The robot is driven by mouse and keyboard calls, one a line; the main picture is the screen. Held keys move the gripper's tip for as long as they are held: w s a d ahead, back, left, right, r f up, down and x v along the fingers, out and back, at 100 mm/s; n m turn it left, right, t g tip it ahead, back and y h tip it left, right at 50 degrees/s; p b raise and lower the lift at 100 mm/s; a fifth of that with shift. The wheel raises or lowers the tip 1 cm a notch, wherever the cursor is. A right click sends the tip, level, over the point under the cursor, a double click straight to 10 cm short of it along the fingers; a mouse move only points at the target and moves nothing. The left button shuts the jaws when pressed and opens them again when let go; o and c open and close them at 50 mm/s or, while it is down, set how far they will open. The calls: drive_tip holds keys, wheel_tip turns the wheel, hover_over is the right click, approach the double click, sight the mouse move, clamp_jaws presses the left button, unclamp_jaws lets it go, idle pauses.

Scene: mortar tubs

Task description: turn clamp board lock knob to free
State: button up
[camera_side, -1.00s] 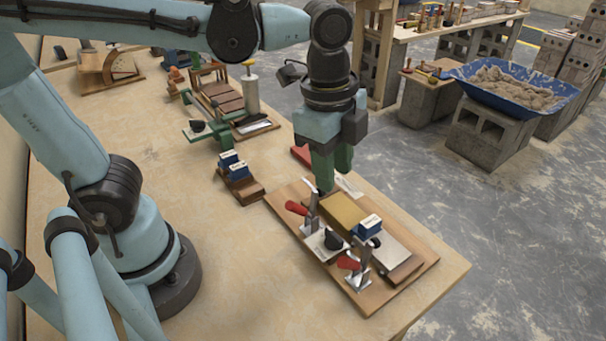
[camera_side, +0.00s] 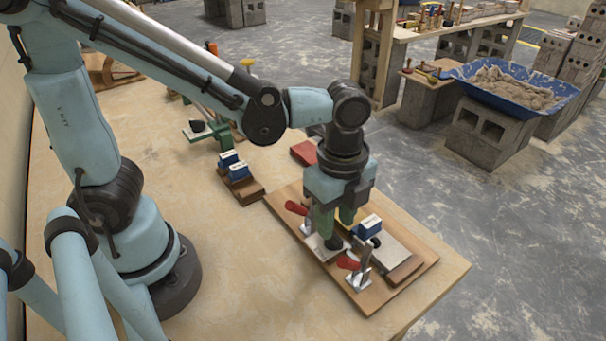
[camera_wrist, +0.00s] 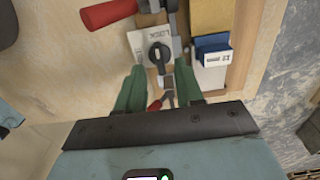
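The clamp board (camera_side: 370,300) is a brown wooden base near the table's front edge. Its lock knob (camera_side: 334,242) is small and black on a pale plate. In the wrist view the knob (camera_wrist: 159,53) has a pale mark on top, and the plate (camera_wrist: 138,40) carries lettering. My gripper (camera_side: 333,222) points down above the plate. In the wrist view its two green fingers (camera_wrist: 160,72) are apart, one on each side of the knob's line, with nothing held. I cannot tell whether the fingertips reach down around the knob.
Red-handled clamps (camera_side: 297,208) (camera_side: 349,263) stand close on both sides of the knob. A blue-and-white block (camera_side: 367,226) sits on the board to the right. A wooden holder with blue blocks (camera_side: 238,172) stands at left. A red block (camera_side: 303,152) lies behind.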

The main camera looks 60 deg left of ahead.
sight(334, 239)
drive_tip(key=shift+f, duration=1.4)
clamp_jaws()
